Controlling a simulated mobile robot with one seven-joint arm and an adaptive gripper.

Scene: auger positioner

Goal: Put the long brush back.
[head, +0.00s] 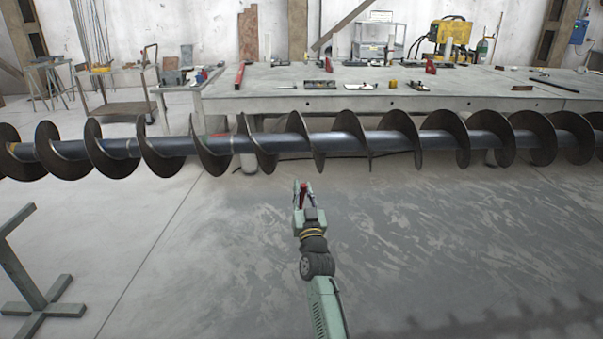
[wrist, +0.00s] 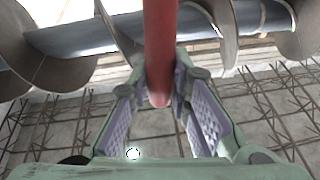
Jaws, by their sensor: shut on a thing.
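My gripper (head: 301,188) is low in the middle of the head view, over the floor and in front of the auger. It is shut on a red handle (wrist: 158,40), which stands up between the fingers in the wrist view and runs out of the top of the picture. The same red handle (head: 303,196) shows small in the head view. No bristles are in sight, so I cannot tell for sure that it is the long brush. The fingers hold it near their tips, and its rounded lower end is visible.
A long auger (head: 280,142) with a dark shaft spans the whole width between my gripper and the workbench (head: 290,98). Several small tools lie on the bench. A red bar (head: 240,75) is at its left end, a dark rod (head: 553,86) at right. A steel stand (head: 40,295) is left.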

